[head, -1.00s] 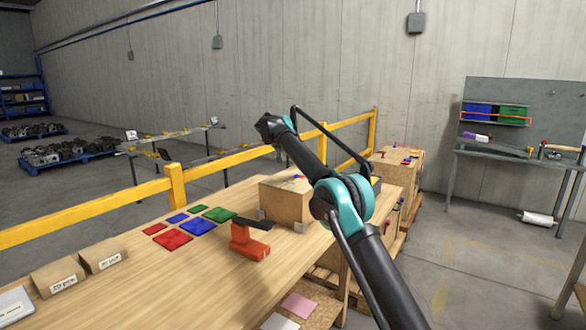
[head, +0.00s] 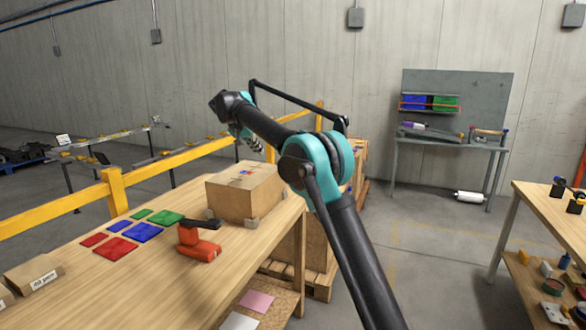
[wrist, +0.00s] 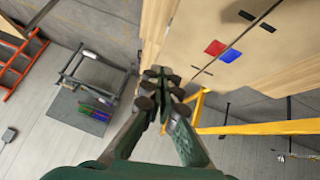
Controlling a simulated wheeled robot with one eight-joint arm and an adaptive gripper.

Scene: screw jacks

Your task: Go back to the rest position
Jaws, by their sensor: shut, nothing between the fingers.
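My gripper (head: 254,143) is partly hidden behind my raised arm in the head view. It hangs in the air beyond the cardboard box (head: 245,193). In the wrist view my gripper (wrist: 164,82) has its fingers together, with nothing held between them. The arm is bent at a teal joint, above and to the right of the wooden table (head: 150,290).
An orange-red tool with a black top (head: 198,243) stands on the table beside red, blue and green squares (head: 140,232). A yellow rail (head: 116,187) runs behind. A grey workbench (head: 450,143) stands far right, another wooden table (head: 545,215) nearer. Floor between is clear.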

